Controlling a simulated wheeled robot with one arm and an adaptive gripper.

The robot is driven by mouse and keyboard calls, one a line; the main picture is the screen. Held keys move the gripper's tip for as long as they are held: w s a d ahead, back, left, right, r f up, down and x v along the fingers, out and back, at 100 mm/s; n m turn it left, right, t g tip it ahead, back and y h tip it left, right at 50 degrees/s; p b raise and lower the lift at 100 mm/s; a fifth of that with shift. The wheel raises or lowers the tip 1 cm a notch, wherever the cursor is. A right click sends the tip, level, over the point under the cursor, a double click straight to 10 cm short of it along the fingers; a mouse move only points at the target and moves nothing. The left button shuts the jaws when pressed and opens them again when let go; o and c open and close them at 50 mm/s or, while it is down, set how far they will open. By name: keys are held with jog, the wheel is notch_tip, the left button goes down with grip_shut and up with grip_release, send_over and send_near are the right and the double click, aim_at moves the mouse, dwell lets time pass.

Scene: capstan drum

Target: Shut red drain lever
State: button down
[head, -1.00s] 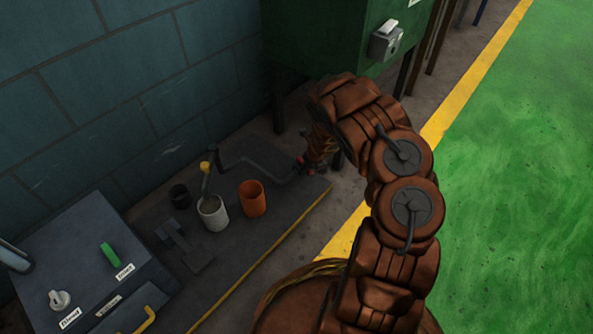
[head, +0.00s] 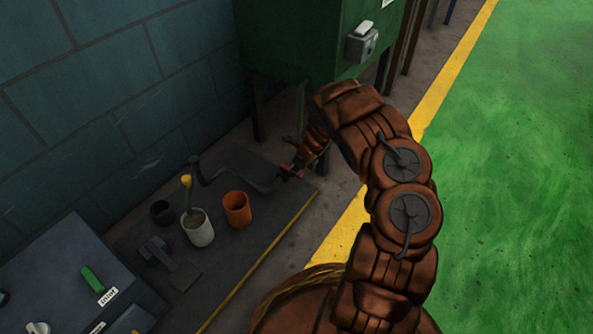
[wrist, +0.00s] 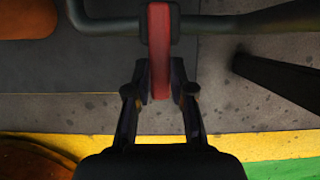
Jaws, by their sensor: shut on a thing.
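The red drain lever (wrist: 159,50) shows in the wrist view, mounted on a dark pipe (wrist: 105,27) that runs across the top of the picture. My gripper (wrist: 160,88) is shut on the lever's near end, with one finger on each side of it. In the head view, my gripper (head: 297,165) is low beside the end of the bent pipe (head: 245,183), near the green cabinet's legs. The lever (head: 289,172) is only a small red patch there, partly hidden by my gripper.
A green cabinet (head: 300,40) stands on legs behind my arm. An orange cup (head: 237,210), a white cup (head: 198,230) with a yellow-tipped tool and a black cup (head: 162,212) stand on the dark mat (head: 255,235). A control panel (head: 60,265) is at lower left.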

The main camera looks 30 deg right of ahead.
jog(key=c, duration=1)
grip_release()
jog(key=shift+r, duration=0.15)
jog(key=v, duration=1.1)
jog(key=shift+r, duration=0.35)
jog(key=shift+s, duration=0.15)
